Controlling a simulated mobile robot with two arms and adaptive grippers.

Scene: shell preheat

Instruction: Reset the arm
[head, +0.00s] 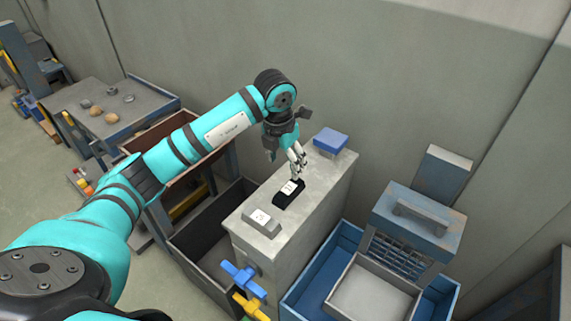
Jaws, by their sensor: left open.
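My left arm, teal and black, reaches in from the lower left. My left gripper (295,163) is open and points down above the grey stand. Its fingertips are close above a black block with a white label (289,192) on the stand top. I cannot tell whether they touch it. My right gripper is not in the head view.
The grey stand (317,190) also carries a grey block (262,221) and a blue box (330,140). A blue crate (298,299) with a grey tray (371,297) stands at right. A blue valve handle (243,277) projects in front. A work table (145,103) is at left.

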